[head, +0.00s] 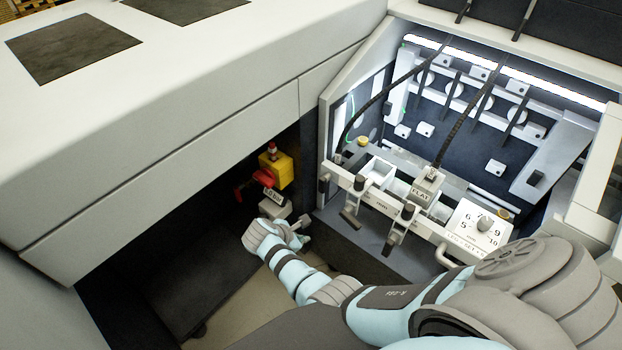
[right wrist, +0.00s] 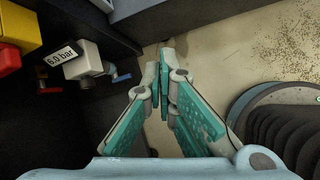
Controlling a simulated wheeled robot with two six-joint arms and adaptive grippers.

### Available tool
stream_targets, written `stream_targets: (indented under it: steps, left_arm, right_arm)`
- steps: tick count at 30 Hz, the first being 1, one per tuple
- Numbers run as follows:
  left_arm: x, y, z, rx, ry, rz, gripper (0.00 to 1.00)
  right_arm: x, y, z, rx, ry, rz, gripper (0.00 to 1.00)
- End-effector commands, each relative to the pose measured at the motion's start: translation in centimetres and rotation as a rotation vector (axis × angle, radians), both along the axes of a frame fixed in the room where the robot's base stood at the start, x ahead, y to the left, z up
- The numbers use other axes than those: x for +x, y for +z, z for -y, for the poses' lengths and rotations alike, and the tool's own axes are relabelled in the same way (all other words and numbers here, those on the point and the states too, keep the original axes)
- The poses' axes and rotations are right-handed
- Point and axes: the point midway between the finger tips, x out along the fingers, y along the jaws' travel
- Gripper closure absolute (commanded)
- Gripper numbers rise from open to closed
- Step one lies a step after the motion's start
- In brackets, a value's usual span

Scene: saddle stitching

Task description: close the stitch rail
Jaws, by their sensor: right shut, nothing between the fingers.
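A long pale front rail (head: 390,205) with black-handled levers runs across the opening of the lit machine bay in the head view. I cannot tell for sure that this is the stitch rail, or whether it is open or shut. A block marked FLAT (head: 424,193) and a numbered dial plate (head: 476,226) sit along it. My right gripper (head: 301,228) is low and left of the rail, apart from it. In the right wrist view its teal-padded fingers (right wrist: 163,75) are together and empty. My left gripper is not in view.
A yellow and red valve unit (head: 277,172) and a grey block with a 6.0 bar label (head: 272,208) stand close behind my right gripper. A large white cabinet (head: 200,100) overhangs the dark recess on the left. Bare floor (right wrist: 215,55) shows below the gripper.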

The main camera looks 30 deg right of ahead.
Motion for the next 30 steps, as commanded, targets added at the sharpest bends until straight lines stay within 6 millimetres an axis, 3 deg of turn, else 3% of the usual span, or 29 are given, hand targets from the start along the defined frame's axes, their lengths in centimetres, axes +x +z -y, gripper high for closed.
stream_targets:
  steps: [1,3,6,11,23,30]
  left_arm:
    - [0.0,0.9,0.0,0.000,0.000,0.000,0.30]
    - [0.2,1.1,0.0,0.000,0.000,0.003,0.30]
    - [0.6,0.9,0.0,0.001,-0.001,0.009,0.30]
    - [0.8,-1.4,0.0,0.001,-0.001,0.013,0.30]
    - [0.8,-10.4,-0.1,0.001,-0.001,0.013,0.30]
    - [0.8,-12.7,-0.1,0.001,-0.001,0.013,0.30]
  right_arm:
    - [2.8,4.7,-0.5,-0.088,0.099,-0.050,1.00]
    - [5.0,9.2,-0.6,-0.195,0.199,-0.122,1.00]
    - [6.2,11.8,-0.4,-0.267,0.256,-0.175,1.00]
    - [6.6,10.2,0.9,-0.278,0.262,-0.183,1.00]
    - [8.1,4.0,6.4,-0.276,0.258,-0.181,1.00]
    - [9.1,4.5,9.7,-0.274,0.258,-0.179,1.00]
